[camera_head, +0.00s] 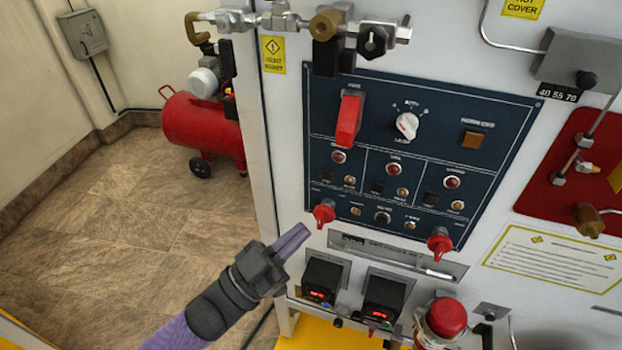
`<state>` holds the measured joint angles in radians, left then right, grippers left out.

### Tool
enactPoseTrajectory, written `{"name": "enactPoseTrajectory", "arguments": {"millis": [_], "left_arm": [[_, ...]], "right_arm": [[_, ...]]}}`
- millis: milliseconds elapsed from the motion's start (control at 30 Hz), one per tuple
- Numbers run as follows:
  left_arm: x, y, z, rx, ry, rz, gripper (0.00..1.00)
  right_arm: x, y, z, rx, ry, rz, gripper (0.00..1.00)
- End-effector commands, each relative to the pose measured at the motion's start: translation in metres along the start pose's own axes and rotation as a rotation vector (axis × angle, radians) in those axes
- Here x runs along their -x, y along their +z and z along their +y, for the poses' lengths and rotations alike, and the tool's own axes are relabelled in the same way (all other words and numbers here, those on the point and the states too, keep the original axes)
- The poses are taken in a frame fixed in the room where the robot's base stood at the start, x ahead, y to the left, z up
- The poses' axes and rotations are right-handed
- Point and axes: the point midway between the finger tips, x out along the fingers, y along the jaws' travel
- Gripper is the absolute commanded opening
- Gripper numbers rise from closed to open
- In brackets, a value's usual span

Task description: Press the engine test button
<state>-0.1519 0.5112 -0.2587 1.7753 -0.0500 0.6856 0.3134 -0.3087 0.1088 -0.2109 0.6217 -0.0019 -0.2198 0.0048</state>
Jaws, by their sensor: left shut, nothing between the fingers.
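The dark blue control panel (440,102) is on the front of the white cabinet. It carries a red lever (348,119), a white rotary knob (407,125) and a square amber button (472,139). Below are three boxed sections with red round lamps (339,157), dark squares and small amber buttons (349,181). The labels are too small to read, so I cannot tell which is the engine test button. My left gripper (302,232) is shut and empty, left of and below the panel's lower left corner. It appears apart from the panel. My right gripper is not in view.
Two red knobs (324,214) (440,244) stick out at the panel's lower edge. Below are two black display units (321,280) (384,299) and a red mushroom-shaped knob (446,318). Pipe fittings (330,22) jut out above. A red compressor (202,124) stands on open floor at left.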

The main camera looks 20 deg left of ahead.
Motion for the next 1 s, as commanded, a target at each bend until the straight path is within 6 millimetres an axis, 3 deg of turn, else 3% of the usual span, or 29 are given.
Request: {"name": "enactPoseTrajectory", "arguments": {"millis": [133,433,1000], "left_arm": [[-0.004,-0.011,0.003,0.0,0.023,0.046,0.0],[-0.004,-0.011,0.003,0.0,0.023,0.045,0.0],[-0.055,0.027,-0.032,-0.001,0.022,0.043,0.0]], "right_arm": [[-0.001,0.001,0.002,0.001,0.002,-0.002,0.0],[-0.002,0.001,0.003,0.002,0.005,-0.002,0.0],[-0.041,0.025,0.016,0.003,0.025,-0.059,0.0]]}}
